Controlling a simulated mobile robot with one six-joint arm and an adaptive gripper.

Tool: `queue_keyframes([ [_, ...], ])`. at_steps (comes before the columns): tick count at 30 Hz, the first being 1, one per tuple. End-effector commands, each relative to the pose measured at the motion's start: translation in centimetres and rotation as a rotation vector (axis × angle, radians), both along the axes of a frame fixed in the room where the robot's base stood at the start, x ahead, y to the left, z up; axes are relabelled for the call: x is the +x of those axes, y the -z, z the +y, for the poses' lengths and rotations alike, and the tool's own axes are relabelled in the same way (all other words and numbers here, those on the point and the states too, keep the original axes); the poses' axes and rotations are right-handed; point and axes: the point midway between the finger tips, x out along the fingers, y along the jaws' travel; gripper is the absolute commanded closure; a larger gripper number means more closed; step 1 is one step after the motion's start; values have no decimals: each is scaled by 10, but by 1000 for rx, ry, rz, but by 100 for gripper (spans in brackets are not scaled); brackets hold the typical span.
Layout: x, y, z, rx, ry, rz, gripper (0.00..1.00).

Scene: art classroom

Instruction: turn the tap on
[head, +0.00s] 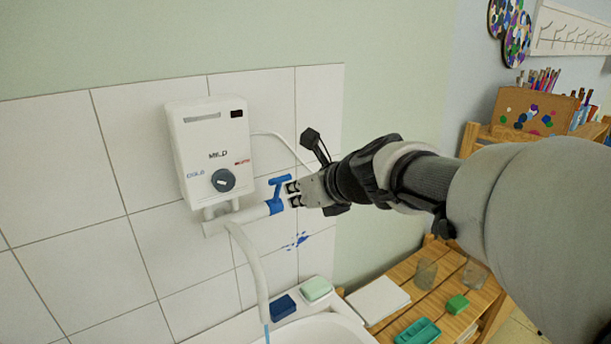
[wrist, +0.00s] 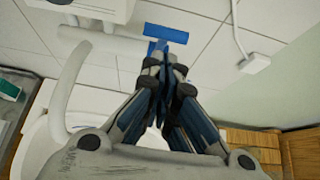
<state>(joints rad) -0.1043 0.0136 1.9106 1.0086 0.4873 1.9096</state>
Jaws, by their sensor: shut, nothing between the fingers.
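The tap's blue T-shaped handle (head: 279,188) sits on the right end of a white pipe under the white water heater (head: 208,150). It also shows in the wrist view (wrist: 166,33), just beyond my fingertips. The white spout (head: 252,265) curves down to the basin (head: 325,330); a blue bit shows at its lower end, and I cannot tell if it is water. My gripper (head: 292,194) is shut and empty, immediately right of the handle. In the wrist view my fingertips (wrist: 167,66) are together close to the handle; whether they touch it I cannot tell.
A dark blue block (head: 283,306) and a green soap-like block (head: 316,289) lie on the basin's rim. A slatted wooden shelf (head: 430,300) with glasses and boxes stands to the right. The tiled wall (head: 65,140) is close behind the tap.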

Motion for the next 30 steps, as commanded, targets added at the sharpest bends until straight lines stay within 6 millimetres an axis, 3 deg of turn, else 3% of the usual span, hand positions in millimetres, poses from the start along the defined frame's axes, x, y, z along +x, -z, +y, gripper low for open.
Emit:
queue_keyframes([
  [6,12,-3,8,-1,0,1,100],
  [30,24,-10,16,-1,0,2,100],
])
